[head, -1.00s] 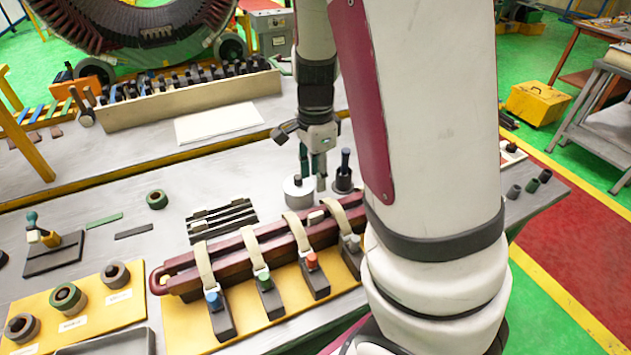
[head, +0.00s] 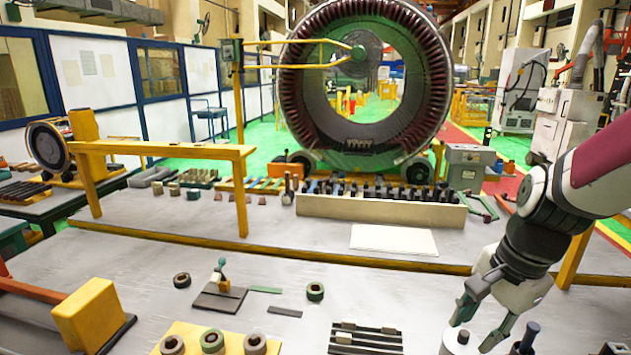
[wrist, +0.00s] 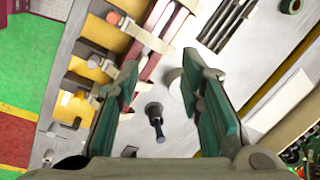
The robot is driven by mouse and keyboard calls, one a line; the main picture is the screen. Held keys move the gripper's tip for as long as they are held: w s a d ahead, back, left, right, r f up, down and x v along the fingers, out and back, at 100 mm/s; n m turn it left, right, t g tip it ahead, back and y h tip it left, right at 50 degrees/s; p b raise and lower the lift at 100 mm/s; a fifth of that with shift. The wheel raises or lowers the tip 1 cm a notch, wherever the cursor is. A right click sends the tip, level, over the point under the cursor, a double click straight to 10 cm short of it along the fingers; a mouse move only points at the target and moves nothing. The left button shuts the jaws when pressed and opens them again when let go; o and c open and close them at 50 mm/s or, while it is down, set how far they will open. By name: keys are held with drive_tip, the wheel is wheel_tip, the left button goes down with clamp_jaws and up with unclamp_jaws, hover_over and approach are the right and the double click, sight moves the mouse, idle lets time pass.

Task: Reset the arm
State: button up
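My gripper (head: 482,322) is at the lower right of the head view, above the table, with its fingers spread apart. In the wrist view my gripper (wrist: 165,105) shows two green-padded fingers wide apart with nothing between the pads. A dark post with a round base (wrist: 155,118) stands on the table below the gap. A pale round weight (head: 458,342) is under the fingers in the head view. A dark blue-topped post (head: 527,338) stands to its right.
The grey table (head: 330,275) holds tape rolls (head: 315,291), a dark plate with a small tool (head: 219,297), and black slotted bars (head: 365,338). A yellow frame (head: 165,150) stands at the left. A large stator ring (head: 290,90) stands behind. A white sheet (head: 393,239) lies near the middle.

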drive_tip(key=s+a+r+n+t+h, duration=0.1)
drive_tip(key=s+a+r+n+t, duration=0.3)
drive_tip(key=s+a+r+n, duration=0.3)
drive_tip(key=shift+s+r+n+b, duration=0.35)
drive_tip(key=shift+s+r+n, duration=1.5)
drive_tip(key=shift+n, duration=1.55)
drive_tip(key=shift+d, duration=0.15)
